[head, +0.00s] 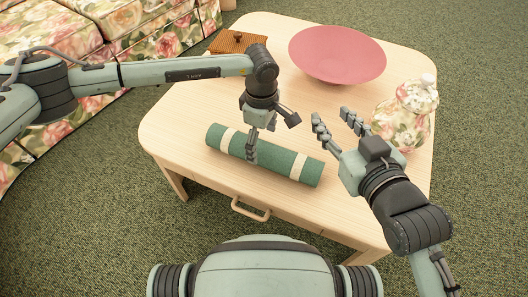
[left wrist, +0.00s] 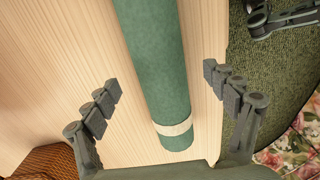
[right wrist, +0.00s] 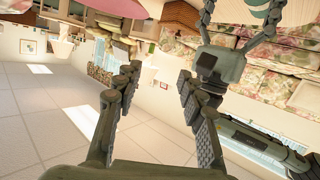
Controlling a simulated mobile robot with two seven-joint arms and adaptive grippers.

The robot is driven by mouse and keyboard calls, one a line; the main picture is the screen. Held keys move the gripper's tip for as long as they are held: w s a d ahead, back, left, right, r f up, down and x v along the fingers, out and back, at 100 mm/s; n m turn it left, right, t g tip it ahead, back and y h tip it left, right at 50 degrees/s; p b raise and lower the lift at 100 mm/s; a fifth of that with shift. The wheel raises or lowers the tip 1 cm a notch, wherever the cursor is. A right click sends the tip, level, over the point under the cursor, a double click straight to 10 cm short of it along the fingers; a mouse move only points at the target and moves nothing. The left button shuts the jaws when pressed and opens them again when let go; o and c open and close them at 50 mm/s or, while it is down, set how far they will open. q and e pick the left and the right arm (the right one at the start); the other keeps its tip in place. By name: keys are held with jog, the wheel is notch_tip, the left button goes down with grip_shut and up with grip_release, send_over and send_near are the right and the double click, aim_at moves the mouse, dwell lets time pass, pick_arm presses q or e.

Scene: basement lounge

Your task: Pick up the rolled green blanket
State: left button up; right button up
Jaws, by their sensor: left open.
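The rolled green blanket (head: 292,164) with two cream bands lies on the pale wooden table (head: 190,115), near its front edge. My left gripper (head: 272,142) is open above the roll, pointing down. In the left wrist view the blanket (left wrist: 155,55) passes between the spread fingers (left wrist: 161,80), with a gap on both sides; one cream band shows near its end. I cannot tell how far the fingertips are above the table. My right gripper (head: 331,116) is open and empty, raised over the right part of the table. The right wrist view (right wrist: 158,73) shows nothing between its fingers.
A wide pink bowl (head: 337,52) stands at the back of the table. A floral jar (head: 407,112) stands at the right, close to my right gripper. A brown woven box (head: 237,41) is at the back left. A floral sofa (head: 100,50) is beyond the table's left side.

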aim_at(263, 145)
pick_arm(q)
notch_tip(263, 145, down, 4)
jog(key=shift+s+d+r, duration=0.1)
jog(key=shift+d, duration=0.05)
jog(key=shift+f, duration=0.45)
jog(key=c, duration=1.5)
pick_arm(e)
jog(key=shift+w+a+r+t, duration=0.2)
jog(key=shift+a+r+t, duration=0.15)
jog(key=shift+r, duration=0.4)
pick_arm(q)
jog(key=shift+r, duration=0.1)
